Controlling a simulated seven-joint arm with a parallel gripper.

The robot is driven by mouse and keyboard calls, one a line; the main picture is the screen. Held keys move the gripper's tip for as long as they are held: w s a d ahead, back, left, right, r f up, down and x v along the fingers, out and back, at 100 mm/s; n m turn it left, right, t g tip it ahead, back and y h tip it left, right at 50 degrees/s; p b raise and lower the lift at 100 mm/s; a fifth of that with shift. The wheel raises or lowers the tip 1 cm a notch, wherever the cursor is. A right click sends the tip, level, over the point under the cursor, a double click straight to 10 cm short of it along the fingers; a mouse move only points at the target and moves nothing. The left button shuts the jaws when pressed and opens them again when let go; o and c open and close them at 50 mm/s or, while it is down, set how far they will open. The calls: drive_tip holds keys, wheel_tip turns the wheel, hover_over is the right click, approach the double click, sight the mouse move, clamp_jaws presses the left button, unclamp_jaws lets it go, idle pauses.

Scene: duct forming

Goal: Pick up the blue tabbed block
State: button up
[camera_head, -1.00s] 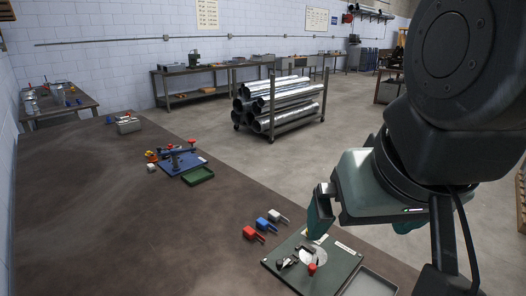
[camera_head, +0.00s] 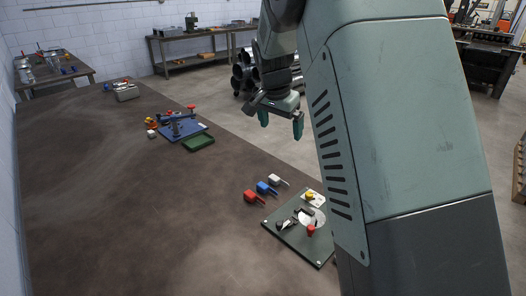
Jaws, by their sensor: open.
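The blue tabbed block (camera_head: 264,188) lies on the dark table between a red tabbed block (camera_head: 251,196) and a white tabbed block (camera_head: 275,180). Its narrow tab points to the lower right. My gripper (camera_head: 281,125) is open and empty, with its fingers pointing down. In the picture it is above and slightly right of the blue block, clearly apart from it. My arm covers the right part of the view.
A dark green plate (camera_head: 296,244) with a red knob (camera_head: 311,230) and a clamp lies just right of the blocks. A blue fixture (camera_head: 186,132) and an empty green tray (camera_head: 198,143) stand farther back. The table's left and front are clear.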

drive_tip(key=w+a+f+m, duration=0.1)
drive_tip(key=w+a+f, duration=0.3)
drive_tip(key=f, duration=0.5)
drive_tip(key=m+h, duration=0.1)
drive_tip(key=h, duration=0.1)
approach(267, 188)
drive_tip(key=x, duration=0.2)
drive_tip(key=shift+w+d+f, duration=0.2)
drive_tip(key=shift+w+f, duration=0.05)
drive_tip(key=shift+w, duration=0.05)
drive_tip(key=x, duration=0.5)
drive_tip(key=shift+f, duration=0.4)
drive_tip(key=c, duration=0.7)
